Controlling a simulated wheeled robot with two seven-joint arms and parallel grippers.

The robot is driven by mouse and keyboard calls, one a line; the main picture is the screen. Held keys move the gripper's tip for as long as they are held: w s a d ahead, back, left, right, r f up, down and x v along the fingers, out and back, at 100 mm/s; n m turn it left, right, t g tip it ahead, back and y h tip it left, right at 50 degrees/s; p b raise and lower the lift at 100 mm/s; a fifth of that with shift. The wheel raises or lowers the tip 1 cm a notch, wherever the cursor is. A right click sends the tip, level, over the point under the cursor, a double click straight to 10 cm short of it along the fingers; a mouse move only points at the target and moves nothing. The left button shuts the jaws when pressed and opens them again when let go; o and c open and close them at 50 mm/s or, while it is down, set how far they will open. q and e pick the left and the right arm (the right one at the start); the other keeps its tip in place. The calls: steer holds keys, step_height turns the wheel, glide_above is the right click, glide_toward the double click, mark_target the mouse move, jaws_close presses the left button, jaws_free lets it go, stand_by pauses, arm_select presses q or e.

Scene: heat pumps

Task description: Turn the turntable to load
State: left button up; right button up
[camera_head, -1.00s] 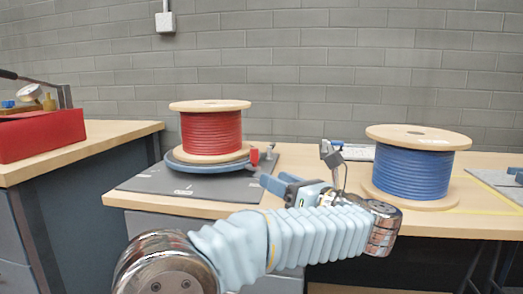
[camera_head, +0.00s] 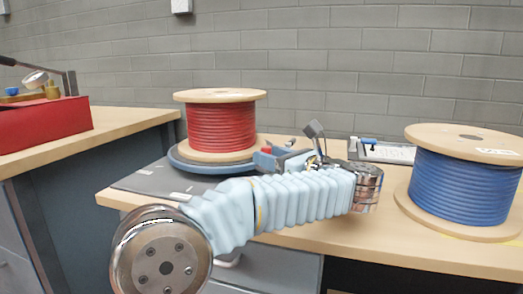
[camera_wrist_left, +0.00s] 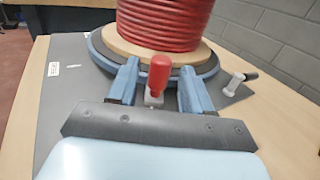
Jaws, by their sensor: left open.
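The turntable (camera_head: 181,161) is a blue-rimmed round plate on a grey base plate (camera_head: 150,181). A spool of red cable (camera_head: 221,127) with wooden flanges stands upright on it. In the left wrist view the turntable's rim (camera_wrist_left: 98,44) curves behind a red handle (camera_wrist_left: 159,72). My left gripper (camera_head: 262,155) is at the turntable's right edge in the head view. In the left wrist view its two blue fingers (camera_wrist_left: 155,84) are open, one on each side of the red handle, with gaps visible. Whether they touch it I cannot tell. My right gripper is not in view.
A spool of blue cable (camera_head: 466,187) stands on the bench (camera_head: 420,247) at the right. A small lever (camera_wrist_left: 236,83) sits right of the turntable in the wrist view. A red box (camera_head: 45,130) is on the left bench. A white panel (camera_head: 389,152) lies at the back.

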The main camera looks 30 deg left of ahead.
arm_select(q)
steer(key=shift+x, duration=2)
jaws_close()
